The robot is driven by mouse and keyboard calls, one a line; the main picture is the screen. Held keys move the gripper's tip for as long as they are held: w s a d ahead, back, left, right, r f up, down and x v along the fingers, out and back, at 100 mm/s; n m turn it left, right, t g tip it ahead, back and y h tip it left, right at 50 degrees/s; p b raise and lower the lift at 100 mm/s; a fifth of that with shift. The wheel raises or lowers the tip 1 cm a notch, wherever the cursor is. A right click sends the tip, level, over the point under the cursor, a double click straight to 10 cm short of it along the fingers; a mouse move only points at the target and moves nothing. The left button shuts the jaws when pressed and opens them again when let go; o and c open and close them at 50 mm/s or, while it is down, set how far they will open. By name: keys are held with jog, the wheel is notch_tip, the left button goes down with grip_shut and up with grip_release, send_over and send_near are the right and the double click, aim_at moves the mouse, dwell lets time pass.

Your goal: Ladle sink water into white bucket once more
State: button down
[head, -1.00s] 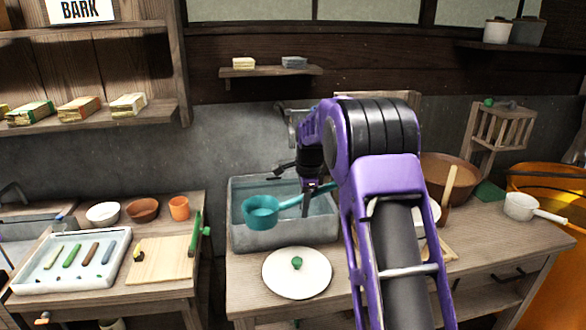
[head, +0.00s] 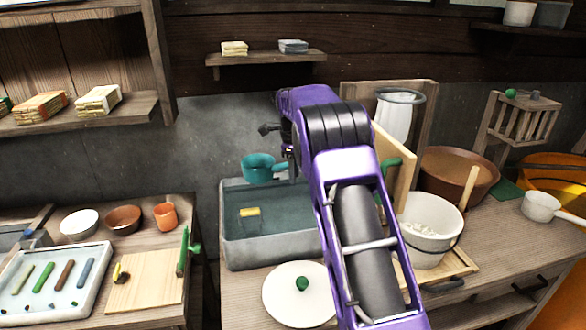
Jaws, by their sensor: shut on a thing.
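A teal ladle (head: 257,169) hangs above the back of the grey sink (head: 265,259), its cup upright and its handle running right toward my arm. My gripper (head: 291,172) is shut on the ladle's handle, its fingertips mostly hidden behind my purple arm. I cannot see whether the cup holds water. The sink holds water (head: 275,218), and a small yellow piece (head: 250,212) shows in it. A white bucket (head: 428,232) with pale bits inside stands right of my arm, a wooden stick (head: 468,189) leaning at its rim.
A white lid (head: 297,296) with a green knob lies in front of the sink. A wooden board (head: 393,160) stands between sink and bucket. A brown tub (head: 459,177) stands behind the bucket. A white dipper (head: 540,206) lies at right.

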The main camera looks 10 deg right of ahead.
notch_tip(320, 180, down, 17)
jog(key=b, duration=0.6)
jog(key=shift+r+b, duration=0.1)
jog(key=shift+b, duration=0.25)
jog(key=shift+r, duration=0.25)
dwell(1.0)
jog(key=shift+d+r, duration=0.1)
jog(key=shift+r, duration=0.3)
jog(key=shift+p, duration=0.3)
